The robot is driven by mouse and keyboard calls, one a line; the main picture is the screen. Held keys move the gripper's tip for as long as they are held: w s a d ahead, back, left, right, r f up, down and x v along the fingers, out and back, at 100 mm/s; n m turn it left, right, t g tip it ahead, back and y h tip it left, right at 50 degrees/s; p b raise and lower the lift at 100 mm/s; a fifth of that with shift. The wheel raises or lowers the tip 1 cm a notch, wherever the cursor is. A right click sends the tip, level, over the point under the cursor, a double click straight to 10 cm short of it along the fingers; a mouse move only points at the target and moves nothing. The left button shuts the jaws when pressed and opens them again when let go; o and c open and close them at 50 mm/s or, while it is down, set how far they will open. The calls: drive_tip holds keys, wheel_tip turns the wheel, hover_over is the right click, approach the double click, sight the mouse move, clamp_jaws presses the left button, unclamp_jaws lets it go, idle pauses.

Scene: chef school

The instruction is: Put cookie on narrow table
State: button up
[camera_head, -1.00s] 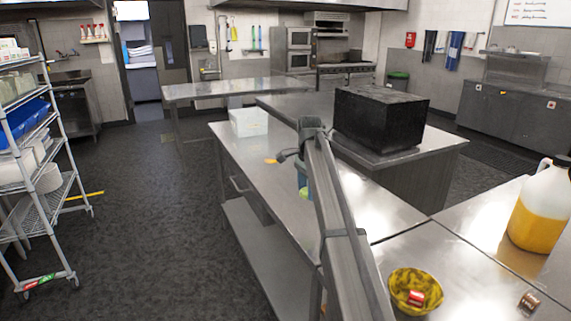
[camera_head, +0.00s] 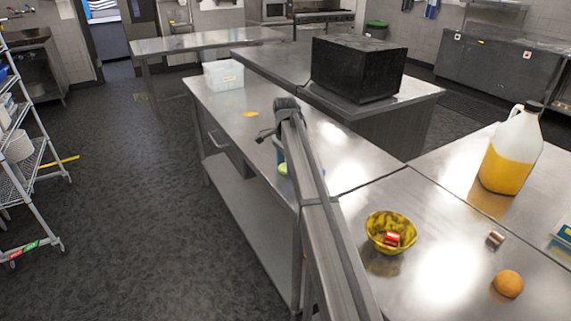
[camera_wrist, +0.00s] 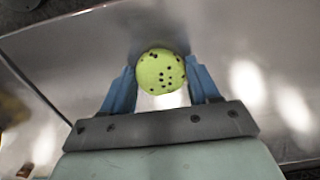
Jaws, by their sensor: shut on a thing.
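My gripper (camera_wrist: 161,95) has blue fingers shut on a round yellow-green cookie with dark dots (camera_wrist: 161,72) in the wrist view. In the head view, my arm hides most of the gripper; a sliver of the green cookie (camera_head: 283,169) shows beside it. The cookie is over a long steel table with a lower shelf (camera_head: 222,110); I cannot tell the gap beneath it. Another long, slim steel table (camera_head: 205,41) stands farther back. Which of these is the narrow table is not clear.
A black box (camera_head: 357,68) stands on the adjoining steel counter (camera_head: 425,91). A white container (camera_head: 224,75) and a flat orange item (camera_head: 249,114) lie on the long table. A yellow bowl (camera_head: 391,231), jug (camera_head: 511,150) and orange ball (camera_head: 508,284) are right.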

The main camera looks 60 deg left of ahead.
drive_tip(key=o, duration=1)
drive_tip(key=shift+f, duration=0.1)
drive_tip(key=shift+o, duration=0.2)
wheel_tip(320, 180, up, 12)
idle(0.6)
